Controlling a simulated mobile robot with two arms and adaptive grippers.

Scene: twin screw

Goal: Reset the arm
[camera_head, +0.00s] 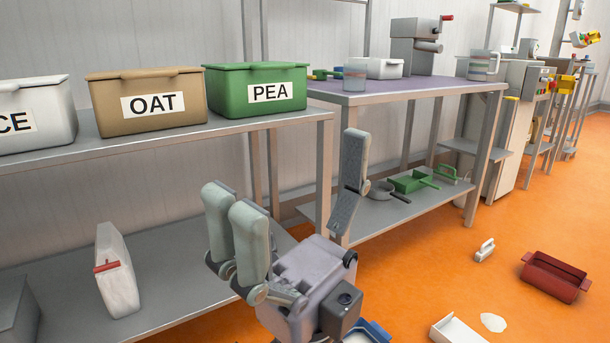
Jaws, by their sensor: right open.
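My right gripper (291,172) reaches up from the lower middle in the head view. Its pale grey fingers are spread wide apart and nothing is between them. It is in front of the left shelf unit, below the green PEA bin (256,92), and does not visibly grip anything. My left gripper is not in view.
A brown OAT bin (148,103) and a white bin (34,112) share the upper shelf (60,152) with the PEA bin. A white bag-like container (116,272) stands on the lower shelf. A purple-topped table (420,90) stands behind. A dark red tray (553,277) lies on the orange floor.

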